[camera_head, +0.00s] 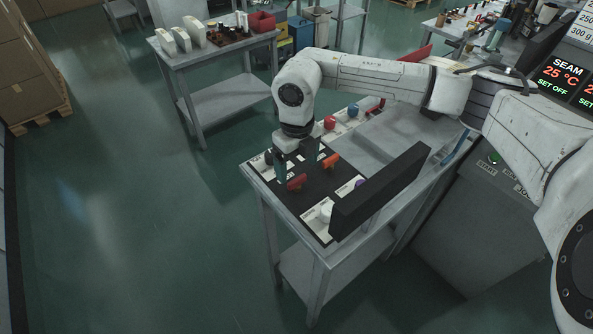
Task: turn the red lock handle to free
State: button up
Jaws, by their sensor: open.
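A dark panel (318,187) lies on the near end of the metal workbench. A red handle (297,182) sits on it, just below and in front of my gripper (298,168) in the picture. A second, orange-red handle (330,161) sits to the right and further back. My gripper points down over the panel, with its teal fingers apart and nothing seen between them. Which handle is the lock handle, and whether a finger touches one, I cannot tell at this size.
A black upright board (382,190) stands along the bench's right side. A white round knob (326,213) and a purple one (359,183) sit near it. A red ball-like knob (330,123) and a blue one (353,111) are further back.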

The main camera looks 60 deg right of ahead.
aim_at(297, 179)
jog(key=shift+f+p, duration=0.45)
jog(key=shift+f, duration=1.95)
jog(key=c, duration=1.1)
jog(key=shift+o, duration=0.2)
